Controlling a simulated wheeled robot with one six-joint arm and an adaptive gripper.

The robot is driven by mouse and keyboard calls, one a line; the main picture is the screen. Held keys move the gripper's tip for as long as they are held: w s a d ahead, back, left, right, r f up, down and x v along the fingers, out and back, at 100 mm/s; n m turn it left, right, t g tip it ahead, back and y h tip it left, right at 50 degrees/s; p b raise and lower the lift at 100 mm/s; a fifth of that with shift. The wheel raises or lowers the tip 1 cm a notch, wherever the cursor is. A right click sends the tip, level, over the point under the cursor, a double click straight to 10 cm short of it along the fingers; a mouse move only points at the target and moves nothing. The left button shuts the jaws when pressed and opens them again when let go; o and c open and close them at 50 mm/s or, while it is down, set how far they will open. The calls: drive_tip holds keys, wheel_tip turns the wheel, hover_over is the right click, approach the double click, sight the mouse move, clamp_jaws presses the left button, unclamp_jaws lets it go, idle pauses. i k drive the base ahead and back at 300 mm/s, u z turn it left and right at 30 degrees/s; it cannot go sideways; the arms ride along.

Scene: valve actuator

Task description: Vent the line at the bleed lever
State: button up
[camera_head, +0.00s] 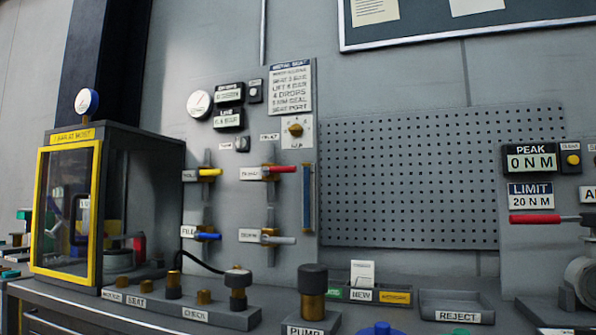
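A grey wall panel carries several valve levers on vertical pipes. A yellow-handled lever (210,172) is at upper left and a red-handled lever (283,169) at upper right. A blue-handled lever (208,236) is at lower left, beside a label that seems to read FILL. A grey-handled lever (280,240) is at lower right. All the handles point right, roughly level. The other lever labels are too blurred to read, so I cannot tell which is the bleed lever. A round white gauge (199,104) sits above, next to small black displays. My gripper is not in view.
A yellow-framed test cabinet (68,205) stands at left with a gauge (87,102) on top. Black-topped posts, including one at PUMP (312,292), stand on the bench before the panel. A REJECT tray (457,306) and a red-handled tool (535,218) are at right.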

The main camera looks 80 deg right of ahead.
sight(266, 170)
drive_tip(key=k, duration=0.35)
drive_tip(key=z, duration=0.85)
